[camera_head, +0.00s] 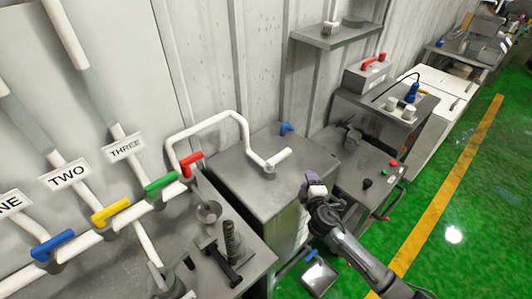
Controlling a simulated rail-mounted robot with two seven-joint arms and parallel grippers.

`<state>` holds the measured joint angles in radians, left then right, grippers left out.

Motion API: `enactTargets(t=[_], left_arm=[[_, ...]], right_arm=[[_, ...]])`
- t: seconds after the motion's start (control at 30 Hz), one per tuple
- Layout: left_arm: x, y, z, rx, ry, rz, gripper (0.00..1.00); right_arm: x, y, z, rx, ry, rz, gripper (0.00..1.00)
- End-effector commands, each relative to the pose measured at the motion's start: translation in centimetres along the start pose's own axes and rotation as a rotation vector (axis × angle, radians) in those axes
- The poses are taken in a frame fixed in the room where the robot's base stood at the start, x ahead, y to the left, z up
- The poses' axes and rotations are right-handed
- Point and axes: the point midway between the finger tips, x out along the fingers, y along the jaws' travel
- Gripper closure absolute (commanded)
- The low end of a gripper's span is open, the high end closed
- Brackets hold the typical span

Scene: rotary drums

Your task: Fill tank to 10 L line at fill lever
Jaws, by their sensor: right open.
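A grey box-shaped tank (245,174) stands in the middle, with a white pipe (213,120) arching over to its top. The pipe ends in a short white spout or handle (279,157). A red lever (191,160) sits on the pipe at the tank's left, and a small blue lever (286,128) is on the tank's back edge. I cannot tell which is the fill lever. No 10 L line or water level is readable. My right gripper (314,186) is open beside the tank's right edge, apart from the levers. My left gripper is out of view.
Wall pipes labelled TWO (65,178) and THREE (124,148) carry blue (52,245), yellow (111,210) and green (161,184) levers. A grey bench (123,268) holds fittings at lower left. A control panel (366,183) stands right of the gripper. Green floor (465,190) is open at right.

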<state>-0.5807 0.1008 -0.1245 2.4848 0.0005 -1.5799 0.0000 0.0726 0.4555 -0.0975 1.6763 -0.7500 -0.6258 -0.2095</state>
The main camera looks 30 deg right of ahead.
Motion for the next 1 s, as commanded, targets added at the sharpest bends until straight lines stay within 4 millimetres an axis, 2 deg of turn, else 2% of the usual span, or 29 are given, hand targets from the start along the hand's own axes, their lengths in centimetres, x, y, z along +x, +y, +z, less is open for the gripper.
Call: enactTargets(t=[0.2, 0.37, 0.47, 0.8, 1.0], left_arm=[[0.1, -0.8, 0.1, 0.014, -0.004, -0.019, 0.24], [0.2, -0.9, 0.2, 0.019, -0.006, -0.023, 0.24], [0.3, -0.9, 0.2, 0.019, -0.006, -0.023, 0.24], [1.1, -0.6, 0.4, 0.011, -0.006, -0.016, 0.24], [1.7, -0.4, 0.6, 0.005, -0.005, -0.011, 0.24]], right_arm=[[-0.3, 0.9, -3.0, -0.129, 0.186, 0.076, 0.51], [0.2, 1.0, -3.7, -0.163, 0.220, 0.088, 0.51], [1.3, 1.1, -4.0, -0.168, 0.219, 0.089, 0.51], [7.5, 1.5, -5.3, -0.164, 0.217, 0.088, 0.51], [10.5, 1.7, -6.0, -0.164, 0.217, 0.087, 0.51]])
